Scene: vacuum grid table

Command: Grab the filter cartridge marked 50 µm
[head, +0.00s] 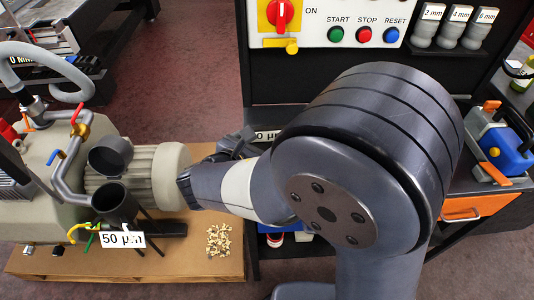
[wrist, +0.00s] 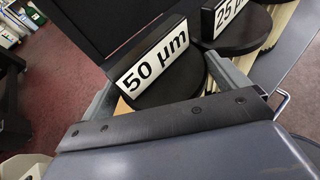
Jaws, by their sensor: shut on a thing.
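The filter cartridge marked 50 µm (wrist: 165,70) shows in the wrist view as a round black end cap with a white label. My gripper (wrist: 165,82) has a grey finger on each side of it and is shut on it. In the head view my gripper (head: 236,146) is beyond my wrist, by the dark cabinet. Just right of it is a partly hidden label reading "0 µm" (head: 268,135). My arm hides most of the cartridge there.
A cartridge marked 25 µm (wrist: 240,25), with a pale pleated body, stands close right of the held one. A blue container (head: 507,150) is at right.

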